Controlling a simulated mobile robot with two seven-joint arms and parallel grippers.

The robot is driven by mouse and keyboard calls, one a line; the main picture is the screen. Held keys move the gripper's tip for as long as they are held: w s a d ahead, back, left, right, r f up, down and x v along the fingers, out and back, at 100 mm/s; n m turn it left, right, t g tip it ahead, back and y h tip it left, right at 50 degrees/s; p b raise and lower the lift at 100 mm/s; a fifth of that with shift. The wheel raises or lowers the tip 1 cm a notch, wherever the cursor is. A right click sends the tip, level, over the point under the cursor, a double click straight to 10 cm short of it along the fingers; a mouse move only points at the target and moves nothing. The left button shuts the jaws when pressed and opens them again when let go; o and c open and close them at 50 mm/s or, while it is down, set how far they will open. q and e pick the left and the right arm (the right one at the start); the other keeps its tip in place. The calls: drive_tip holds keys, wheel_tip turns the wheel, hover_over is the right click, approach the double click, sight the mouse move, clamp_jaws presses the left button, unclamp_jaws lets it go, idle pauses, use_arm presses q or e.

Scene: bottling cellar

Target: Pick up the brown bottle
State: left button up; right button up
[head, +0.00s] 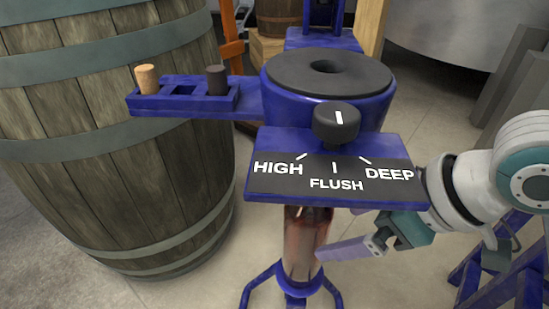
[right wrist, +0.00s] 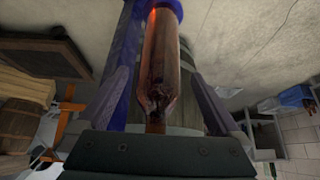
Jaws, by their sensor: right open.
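The brown bottle (head: 303,245) stands upright in the blue corking stand, on a round blue base under the dial panel (head: 335,190). The panel hides its top. My right gripper (head: 330,252) comes in from the right at the bottle's side, with one purple finger showing. In the right wrist view the bottle (right wrist: 160,65) shows upside down, its neck toward the palm. The open fingers of the gripper (right wrist: 165,90) appear on either side of it; I cannot tell whether either touches. My left gripper is out of view.
A large wooden barrel (head: 110,140) stands close on the left. A blue side rack (head: 183,103) holds a tan cork (head: 147,78) and a dark stopper (head: 217,80). The panel and its black knob (head: 337,122) overhang the bottle. Blue stand legs spread below.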

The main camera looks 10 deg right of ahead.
sight(317, 210)
drive_tip(key=w+a+b, duration=0.1)
drive_tip(key=w, duration=0.1)
drive_tip(key=w+a+f+b, duration=0.1)
drive_tip(key=w+a, duration=0.1)
drive_tip(key=shift+a+f+b, duration=0.1)
drive_tip(key=shift+b, duration=0.2)
drive_tip(key=shift+c, duration=0.4)
drive_tip(key=c, duration=1.5)
drive_tip(key=shift+w+r, duration=0.1)
drive_tip(key=shift+r, duration=0.15)
clamp_jaws()
